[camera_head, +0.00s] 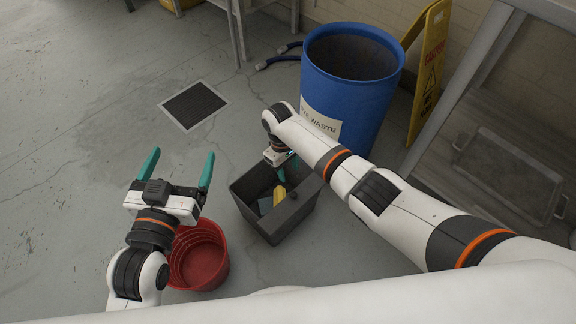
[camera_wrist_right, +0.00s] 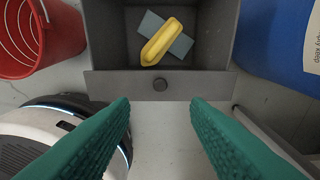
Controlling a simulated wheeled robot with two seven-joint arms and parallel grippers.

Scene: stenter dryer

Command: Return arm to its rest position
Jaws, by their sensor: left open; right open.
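My left gripper (camera_head: 182,155) is open and empty, with its teal fingers pointing up the picture beside the red bucket (camera_head: 202,262). My right arm reaches from the lower right to the grey bin (camera_head: 291,219). My right gripper (camera_head: 283,168) is over the bin's far side and partly hidden by its own wrist. In the right wrist view its teal fingers (camera_wrist_right: 160,108) are spread with nothing between them. The bin (camera_wrist_right: 115,84) lies ahead of them there. Inside it are a yellow object (camera_wrist_right: 160,42) and a flat blue-grey piece (camera_wrist_right: 151,23).
A blue waste barrel (camera_head: 375,110) stands right behind my right forearm. A yellow floor sign (camera_head: 430,65) leans beside it. A metal frame with a lower shelf (camera_head: 480,150) is at the right. A floor drain (camera_head: 193,104) lies in clear floor at the left.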

